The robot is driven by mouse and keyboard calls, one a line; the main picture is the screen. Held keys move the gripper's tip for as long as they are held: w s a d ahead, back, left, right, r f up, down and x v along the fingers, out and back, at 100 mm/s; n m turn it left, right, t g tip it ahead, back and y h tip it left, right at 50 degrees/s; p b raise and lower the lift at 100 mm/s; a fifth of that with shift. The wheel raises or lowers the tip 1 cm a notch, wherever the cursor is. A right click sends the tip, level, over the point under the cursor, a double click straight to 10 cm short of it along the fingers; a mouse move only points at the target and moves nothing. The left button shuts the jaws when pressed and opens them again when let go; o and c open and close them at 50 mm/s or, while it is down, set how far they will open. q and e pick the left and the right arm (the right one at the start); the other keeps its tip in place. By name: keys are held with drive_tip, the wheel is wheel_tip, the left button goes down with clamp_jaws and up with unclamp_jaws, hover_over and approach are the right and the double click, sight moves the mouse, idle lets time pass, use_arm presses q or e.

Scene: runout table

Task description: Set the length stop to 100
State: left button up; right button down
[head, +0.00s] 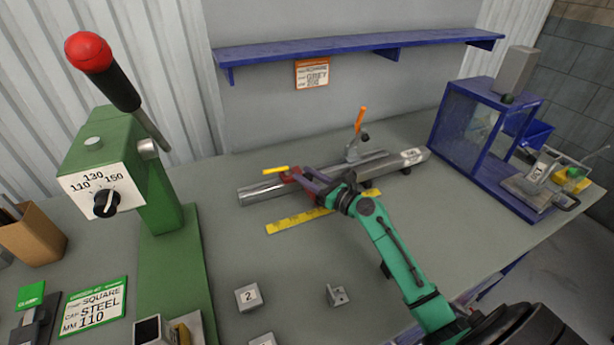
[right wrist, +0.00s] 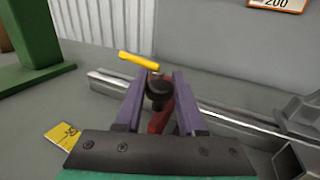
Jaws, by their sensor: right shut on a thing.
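The length stop is a red block (right wrist: 162,117) with a black knob and a yellow lever (right wrist: 139,61), at the metal rail (head: 262,192). Its yellow lever (head: 276,169) shows left of my gripper in the head view. My right gripper (head: 298,178), with purple fingers, is shut on the stop; in the right wrist view its fingers (right wrist: 157,88) stand either side of the knob and block. A yellow scale (head: 298,221) lies in front of the rail, partly hidden by my arm; its marks are too small to read. My left gripper is out of view.
An orange-handled clamp (head: 360,125) stands behind a square metal bar (head: 400,159). A green machine (head: 165,200) with a red-knobbed lever stands left, a blue-framed guard (head: 470,130) right. A card (head: 94,305) reads SQUARE, STEEL, 110. Small metal blocks (head: 248,297) lie in front.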

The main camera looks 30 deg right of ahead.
drive_tip(key=a+p, duration=0.2)
drive_tip(key=a, duration=0.1)
drive_tip(key=a+p, duration=0.2)
drive_tip(key=a, duration=0.2)
drive_tip(key=shift+w+r+p, duration=0.15)
drive_tip(key=shift+w+p, duration=0.05)
drive_tip(key=shift+p, duration=0.2)
drive_tip(key=shift+a, duration=0.3)
drive_tip(key=shift+f, duration=0.2)
drive_tip(key=c, duration=0.5)
unclamp_jaws()
